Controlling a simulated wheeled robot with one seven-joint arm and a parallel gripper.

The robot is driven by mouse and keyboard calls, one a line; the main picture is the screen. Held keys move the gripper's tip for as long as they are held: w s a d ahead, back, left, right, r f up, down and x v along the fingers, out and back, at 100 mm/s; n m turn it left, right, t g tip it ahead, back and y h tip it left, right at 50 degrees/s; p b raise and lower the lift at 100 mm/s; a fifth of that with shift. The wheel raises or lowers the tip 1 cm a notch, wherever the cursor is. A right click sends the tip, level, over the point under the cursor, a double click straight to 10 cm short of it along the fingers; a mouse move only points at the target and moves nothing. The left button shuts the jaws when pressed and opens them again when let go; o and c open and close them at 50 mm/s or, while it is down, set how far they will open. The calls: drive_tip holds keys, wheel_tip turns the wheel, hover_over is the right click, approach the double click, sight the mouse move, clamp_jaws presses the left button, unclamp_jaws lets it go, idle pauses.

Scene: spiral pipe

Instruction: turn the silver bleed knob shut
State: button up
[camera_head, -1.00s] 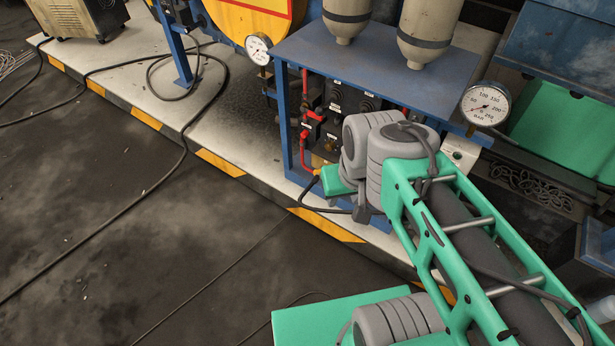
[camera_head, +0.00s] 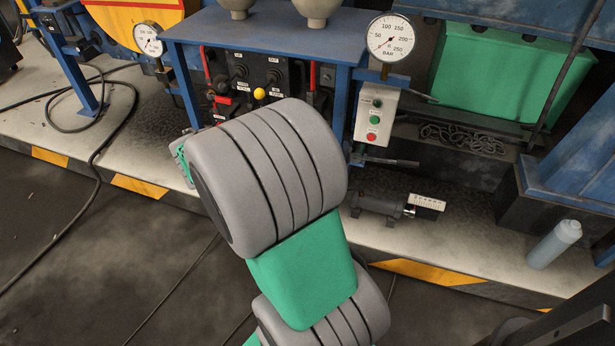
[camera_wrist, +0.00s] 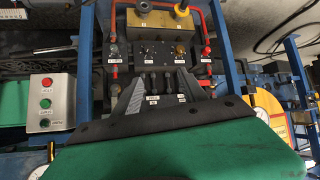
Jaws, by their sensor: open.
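A dark valve panel (camera_wrist: 155,58) with small labels lies ahead of my gripper (camera_wrist: 160,92) in the wrist view. A small pale, silvery knob (camera_wrist: 112,49) shows at its left and a brass-coloured one (camera_wrist: 180,51) at its right. In the head view, a dark cylinder (camera_head: 378,203) beside a white label plate has a small silver end (camera_head: 409,211). I cannot tell which silver part is the bleed knob. My two grey fingers are apart, with nothing seen held between them.
The blue bench (camera_head: 275,35) overhangs the panel. A yellow ball knob (camera_head: 260,94) and red pipes sit by the panel. A pressure gauge (camera_head: 392,38) and button box (camera_head: 376,116) stand to the right.

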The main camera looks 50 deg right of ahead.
drive_tip(key=s+d+f+m+h+b, duration=0.3)
drive_tip(key=d+f+h+b, duration=0.5)
drive_tip(key=d+f+b, duration=1)
drive_tip(key=w+d+f+n+p, duration=0.1)
drive_tip(key=w+d+f, duration=0.1)
drive_tip(key=d, duration=0.7)
drive_tip(key=shift+d+f+t+p, duration=0.15)
drive_tip(key=shift+f+t+p, duration=0.2)
drive_tip(key=shift+f+t, duration=0.1)
drive_tip(key=shift+c, duration=0.5)
clamp_jaws()
